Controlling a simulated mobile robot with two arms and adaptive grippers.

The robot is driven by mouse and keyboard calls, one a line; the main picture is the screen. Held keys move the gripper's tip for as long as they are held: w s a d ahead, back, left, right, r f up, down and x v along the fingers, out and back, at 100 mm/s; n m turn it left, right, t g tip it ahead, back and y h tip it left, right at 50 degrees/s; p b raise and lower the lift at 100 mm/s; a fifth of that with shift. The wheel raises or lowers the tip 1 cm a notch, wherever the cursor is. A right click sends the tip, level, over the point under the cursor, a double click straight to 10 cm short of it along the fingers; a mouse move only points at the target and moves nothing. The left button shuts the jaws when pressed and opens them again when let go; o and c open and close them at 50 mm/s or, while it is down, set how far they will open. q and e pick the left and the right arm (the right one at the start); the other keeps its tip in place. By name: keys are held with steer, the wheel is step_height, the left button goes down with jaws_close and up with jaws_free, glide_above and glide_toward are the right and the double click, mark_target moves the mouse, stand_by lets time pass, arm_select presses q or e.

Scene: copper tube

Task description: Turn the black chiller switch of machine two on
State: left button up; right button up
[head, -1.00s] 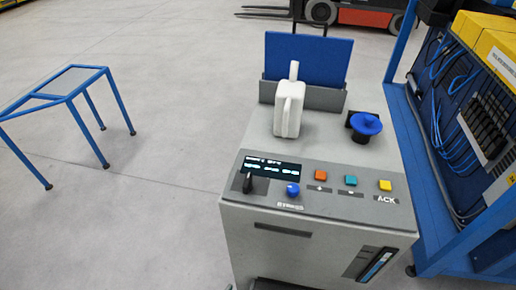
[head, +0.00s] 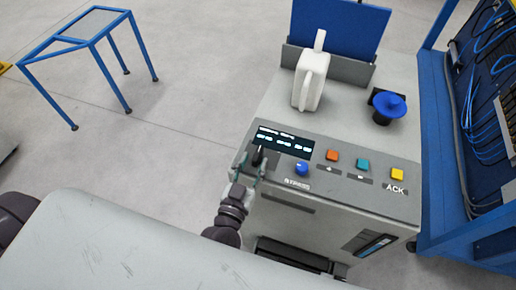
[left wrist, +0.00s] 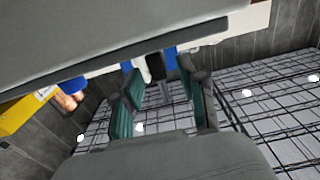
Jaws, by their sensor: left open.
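The black chiller switch (head: 258,156) stands at the left end of the sloped control panel (head: 330,176), just below the dark display (head: 286,141). My left gripper (head: 251,168) is at the panel's left front corner, open. Its fingertips are close around or just in front of the switch; contact cannot be told. In the left wrist view, the spread green-padded fingers (left wrist: 163,100) have a small dark piece, likely the switch (left wrist: 156,66), beyond and between them. My right gripper is not in view.
A blue frame table (head: 90,25) is far left.

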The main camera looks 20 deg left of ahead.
mark_target(254, 162)
arm_select(q)
steer(key=shift+w, duration=1.8)
jaws_close()
